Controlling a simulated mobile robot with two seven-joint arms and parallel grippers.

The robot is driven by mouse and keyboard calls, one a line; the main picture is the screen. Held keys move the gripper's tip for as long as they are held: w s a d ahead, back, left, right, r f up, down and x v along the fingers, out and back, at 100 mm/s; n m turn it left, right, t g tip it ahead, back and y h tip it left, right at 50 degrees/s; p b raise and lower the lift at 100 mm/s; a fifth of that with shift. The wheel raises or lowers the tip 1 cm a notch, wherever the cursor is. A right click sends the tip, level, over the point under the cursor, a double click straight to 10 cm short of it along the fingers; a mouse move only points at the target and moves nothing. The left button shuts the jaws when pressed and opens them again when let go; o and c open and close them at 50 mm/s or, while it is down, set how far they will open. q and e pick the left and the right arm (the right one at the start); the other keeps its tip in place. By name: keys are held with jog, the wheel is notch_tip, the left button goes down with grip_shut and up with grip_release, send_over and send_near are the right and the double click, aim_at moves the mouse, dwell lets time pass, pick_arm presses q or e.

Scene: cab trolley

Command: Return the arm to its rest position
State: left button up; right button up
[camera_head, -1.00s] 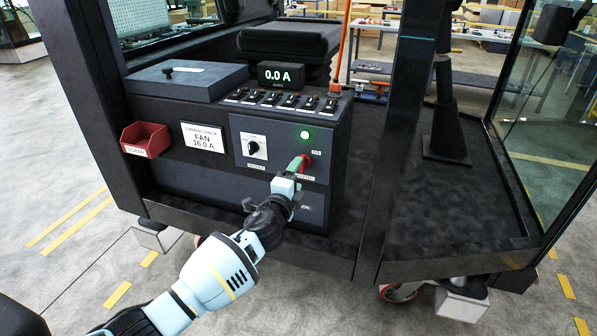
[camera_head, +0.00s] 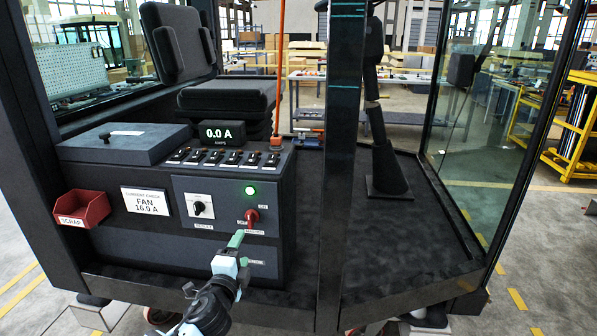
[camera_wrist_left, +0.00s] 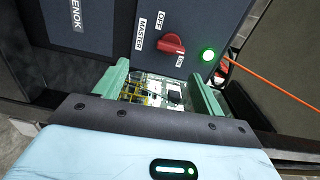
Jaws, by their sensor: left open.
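My left gripper (camera_head: 236,241) is in front of the lower part of the dark control console (camera_head: 219,248), just below and left of the red master switch (camera_head: 251,216). Its green fingers are apart with nothing held between them. In the left wrist view, the open fingers (camera_wrist_left: 164,88) point toward the panel, and the red switch (camera_wrist_left: 171,43) lies beyond them, clear of both. A green lamp (camera_head: 250,190) above the switch is lit. It also shows in the left wrist view (camera_wrist_left: 208,55). My right gripper is not in view.
A red scrap bin (camera_head: 82,208) hangs on the console's left side. A display (camera_head: 222,133) reading 0.0 A stands above a row of switches (camera_head: 223,158). A dark post (camera_head: 341,170) rises right of the console. The cab floor (camera_head: 410,225) beyond it is mostly bare.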

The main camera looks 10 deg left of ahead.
pick_arm(q)
jog(key=s+d+f+n+g+h, duration=0.15)
jog(key=s+f+n+g, duration=0.5)
jog(key=s+f, duration=1.35)
jog(key=s+f+n, duration=0.2)
jog(key=s+n, duration=0.1)
jog(key=s, duration=0.5)
jog(key=s+f+n+g, duration=0.1)
jog(key=s+n, duration=0.2)
jog(key=s, duration=0.6)
jog(key=s+f+n+g, duration=0.1)
jog(key=s+f+n, duration=0.1)
jog(key=s, duration=0.7)
jog(key=shift+a+f+n+p, duration=0.35)
jog(key=shift+a+n, duration=0.1)
jog(key=shift+n, duration=0.4)
